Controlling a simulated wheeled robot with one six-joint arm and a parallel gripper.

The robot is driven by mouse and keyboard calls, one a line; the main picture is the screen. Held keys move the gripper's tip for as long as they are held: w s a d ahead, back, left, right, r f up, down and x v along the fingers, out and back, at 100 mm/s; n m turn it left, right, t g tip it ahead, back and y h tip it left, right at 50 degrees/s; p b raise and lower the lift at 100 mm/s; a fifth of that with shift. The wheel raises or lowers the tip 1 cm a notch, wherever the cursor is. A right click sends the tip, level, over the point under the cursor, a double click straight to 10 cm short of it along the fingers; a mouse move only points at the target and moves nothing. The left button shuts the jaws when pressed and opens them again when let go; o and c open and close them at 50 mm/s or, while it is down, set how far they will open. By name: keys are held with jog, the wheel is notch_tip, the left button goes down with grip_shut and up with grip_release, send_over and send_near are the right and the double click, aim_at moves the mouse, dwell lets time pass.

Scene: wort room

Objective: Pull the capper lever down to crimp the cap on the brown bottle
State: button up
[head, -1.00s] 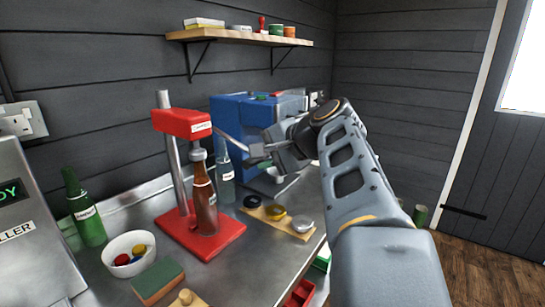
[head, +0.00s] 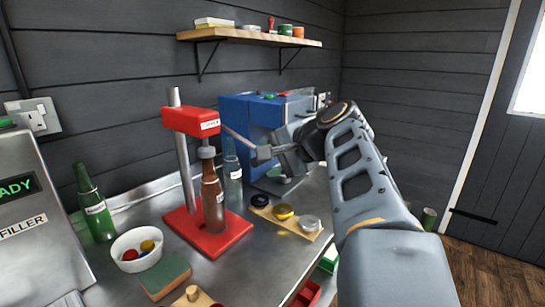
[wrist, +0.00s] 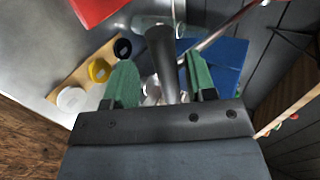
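The red bottle capper (head: 191,121) stands on the counter with its red base (head: 178,222). The brown bottle (head: 212,200) stands upright on the base under the capper head. A grey piece covers the bottle's top; I cannot make out the cap itself. The capper lever (head: 239,138) slopes down to the right from the head to a dark grip. My gripper (head: 268,153) is at that grip. In the wrist view the lever grip (wrist: 162,62) lies between the green fingers of my gripper (wrist: 160,78), with gaps showing on both sides, so they are open around it.
A blue machine (head: 248,120) stands close behind my gripper. A clear bottle (head: 233,180) is beside the brown one. A wooden board (head: 303,232) with several lids lies in front. A white bowl (head: 117,250), a green bottle (head: 95,207) and the filler (head: 38,235) are left.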

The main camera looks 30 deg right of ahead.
jog(key=shift+f, duration=0.1)
jog(key=p+v, duration=0.2)
jog(key=v, duration=1.2)
jog(key=shift+w+a+f, duration=0.1)
